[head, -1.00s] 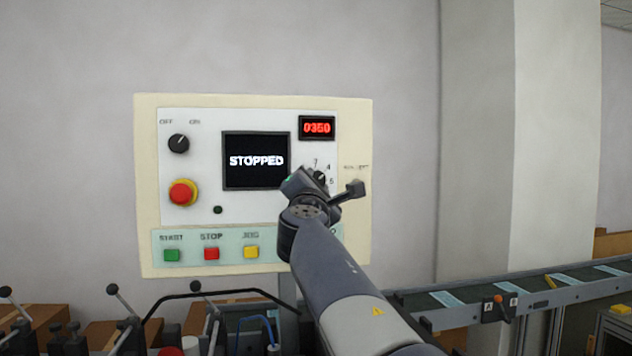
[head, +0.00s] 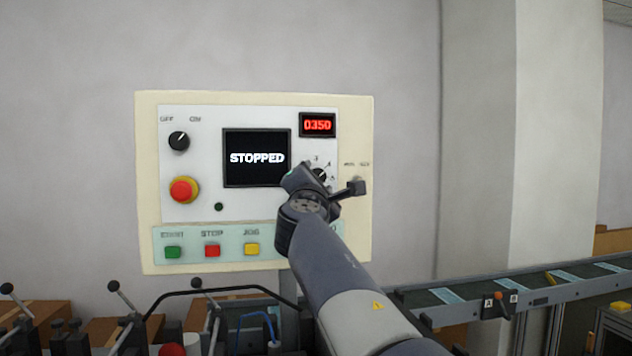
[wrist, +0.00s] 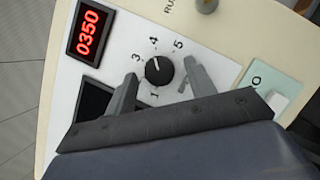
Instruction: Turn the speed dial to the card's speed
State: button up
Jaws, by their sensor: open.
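The speed dial (wrist: 159,70) is a round black knob with a white pointer line. It sits among printed numbers, of which 1, 3, 4 and 5 can be read in the wrist view, and the pointer lies towards the 4. The dial also shows in the head view (head: 319,174), partly hidden by my arm. My gripper (wrist: 160,76) is open, with one finger on each side of the dial and visible gaps between. A red display (wrist: 88,32) near the dial reads 0350. I cannot make out a speed card in either view.
The panel (head: 146,185) also carries a screen (head: 256,158) reading STOPPED, an OFF/ON knob (head: 179,141), a red stop button (head: 183,190) and green, red and yellow buttons below. A conveyor (head: 470,290) runs at the right. Levers and boxes stand at the lower left.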

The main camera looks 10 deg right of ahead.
jog(key=b+v, duration=0.4)
jog(key=v, duration=0.6)
jog(key=shift+s, duration=0.4)
jog(key=shift+a+f, duration=0.1)
jog(key=shift+f, duration=0.05)
jog(key=p+x, duration=0.3)
jog(key=x, duration=0.7)
jog(key=shift+w+n+p, duration=0.3)
jog(key=shift+w+p, duration=0.1)
jog(key=shift+s, duration=0.1)
